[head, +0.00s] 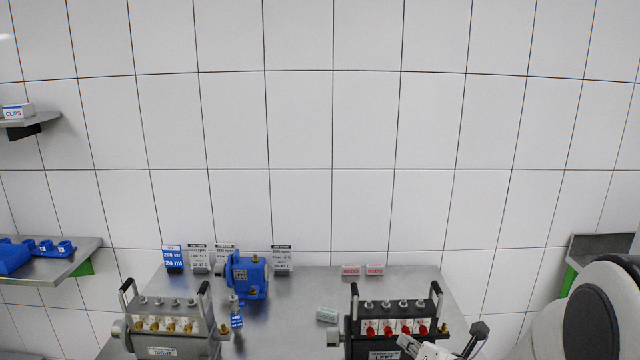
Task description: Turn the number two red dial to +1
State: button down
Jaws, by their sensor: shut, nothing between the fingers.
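The pump unit marked LEFT (383,356) stands at the right of the bench in the head view. It carries a row of several red dials on white scale plates. The second red dial from the left (387,330) is in clear view, but its setting is too small to read. My gripper (406,342) shows in part at the bottom edge, in front of the right half of this unit. It is shut and empty, just below the red dials on the right. I cannot tell whether it touches the unit. Its lower part is out of frame.
A similar unit marked RIGHT (177,351), with yellow dials, stands at the left. A blue pump (246,277), a small blue-labelled bottle (236,312) and a pale green block (327,314) are between them. The bench middle is mostly clear.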

aim_at(388, 331)
jog(key=shift+s, duration=0.95)
jog(key=shift+s+a+r, duration=0.2)
jog(key=shift+s+a, duration=0.05)
jog(key=shift+a, duration=0.2)
jog(key=shift+s+a+r, duration=0.2)
jog(key=shift+s+a, duration=0.05)
jog(key=shift+a, duration=0.15)
jog(key=shift+w, duration=0.15)
jog(key=shift+w, duration=3.35)
jog(key=shift+f, duration=0.35)
jog(key=shift+d+f, duration=0.35)
jog(key=shift+d, duration=0.15)
